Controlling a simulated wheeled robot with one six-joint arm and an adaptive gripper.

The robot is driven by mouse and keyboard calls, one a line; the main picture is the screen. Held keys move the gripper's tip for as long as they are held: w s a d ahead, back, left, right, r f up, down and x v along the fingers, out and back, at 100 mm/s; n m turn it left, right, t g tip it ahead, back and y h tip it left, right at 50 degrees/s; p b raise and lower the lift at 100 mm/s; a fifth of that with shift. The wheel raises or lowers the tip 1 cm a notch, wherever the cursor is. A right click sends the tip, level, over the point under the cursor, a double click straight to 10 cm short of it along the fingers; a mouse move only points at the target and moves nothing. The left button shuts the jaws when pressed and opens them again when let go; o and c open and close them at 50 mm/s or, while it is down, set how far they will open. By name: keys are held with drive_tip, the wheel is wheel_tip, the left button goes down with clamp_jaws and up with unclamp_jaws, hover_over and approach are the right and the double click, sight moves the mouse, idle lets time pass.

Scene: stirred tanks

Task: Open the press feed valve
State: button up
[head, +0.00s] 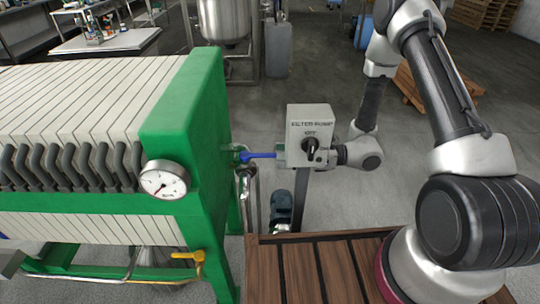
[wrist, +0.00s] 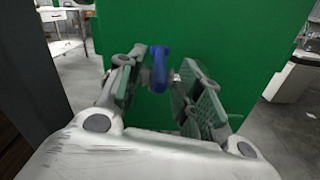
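The blue valve handle (head: 260,155) sticks out to the right from the green end plate of the filter press, above a metal pipe. In the wrist view the blue handle (wrist: 160,68) shows end-on between my two fingers, in front of the green plate. My gripper (wrist: 160,85) is open, with a gap visible on each side of the handle. In the head view my gripper (head: 281,154) is mostly hidden behind the grey filter pump box; a bit of its finger pads shows by the handle's right end.
The filter pump box (head: 309,125) with a black knob stands on a post in front of my gripper. A yellow-handled valve (head: 188,256) and a pressure gauge (head: 164,180) are on the press (head: 185,115). A wooden slatted deck (head: 315,270) lies below my arm.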

sight(273, 156)
drive_tip(key=shift+a, duration=1.85)
drive_tip(key=shift+c, duration=0.3)
clamp_jaws()
